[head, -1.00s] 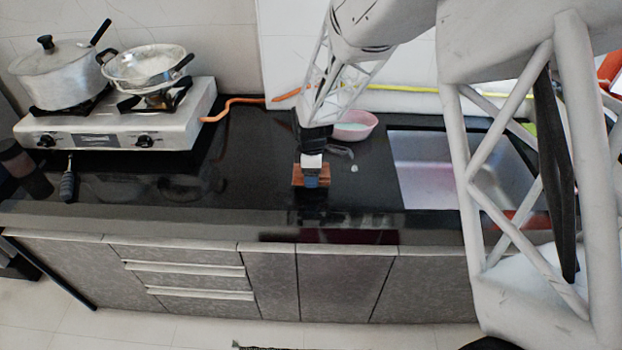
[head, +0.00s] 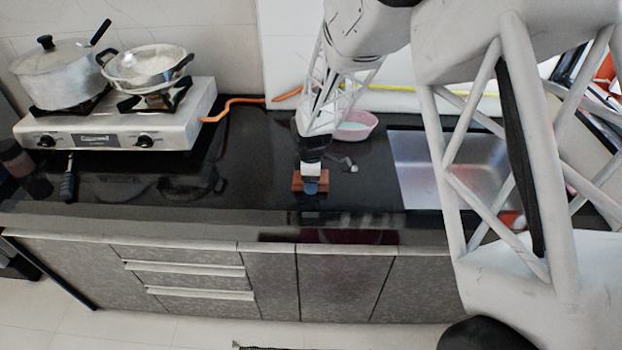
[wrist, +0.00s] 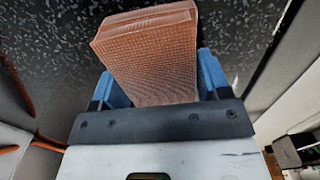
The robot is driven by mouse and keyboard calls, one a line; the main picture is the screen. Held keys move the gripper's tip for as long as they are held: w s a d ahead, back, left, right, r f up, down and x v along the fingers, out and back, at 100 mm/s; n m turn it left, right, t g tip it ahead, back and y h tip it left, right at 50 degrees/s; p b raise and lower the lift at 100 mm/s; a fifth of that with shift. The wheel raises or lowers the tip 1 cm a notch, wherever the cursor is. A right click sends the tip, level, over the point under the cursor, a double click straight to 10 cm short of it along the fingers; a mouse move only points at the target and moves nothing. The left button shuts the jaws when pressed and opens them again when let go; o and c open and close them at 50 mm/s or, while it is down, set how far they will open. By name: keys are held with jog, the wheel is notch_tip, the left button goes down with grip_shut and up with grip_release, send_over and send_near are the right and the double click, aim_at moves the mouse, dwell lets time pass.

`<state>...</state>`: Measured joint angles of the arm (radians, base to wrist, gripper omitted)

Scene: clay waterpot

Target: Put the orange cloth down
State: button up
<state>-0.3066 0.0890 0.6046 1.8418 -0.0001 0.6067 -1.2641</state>
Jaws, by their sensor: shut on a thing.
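The orange cloth (head: 298,187) shows in the head view at the front middle of the black counter, partly hidden by my gripper (head: 311,188). In the wrist view the cloth (wrist: 150,55) is a folded, textured orange-brown block. It sits between the two blue fingers of my gripper (wrist: 158,90), which is shut on it. The speckled black counter shows just beyond the cloth. I cannot tell whether the cloth touches the counter or is slightly above it.
A pink bowl (head: 357,125) stands behind my gripper, and a sink (head: 425,165) lies to the right. A gas stove (head: 115,120) with a pot (head: 65,72) and a pan (head: 147,66) is at the left. The counter between stove and gripper is mostly clear.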

jog(key=shift+f, duration=0.35)
jog(key=o, duration=0.9)
jog(key=shift+s+f, duration=0.1)
jog(key=shift+f, duration=0.1)
jog(key=shift+s+f, duration=0.1)
jog(key=shift+s, duration=0.05)
jog(key=shift+s+f, duration=0.15)
jog(key=shift+r, duration=0.25)
jog(key=shift+c, duration=0.4)
jog(key=shift+o, duration=0.4)
jog(key=shift+r, duration=0.35)
jog(key=r, duration=1)
jog(key=shift+w+r, duration=0.2)
jog(key=shift+w, duration=0.2)
jog(key=shift+r, duration=1)
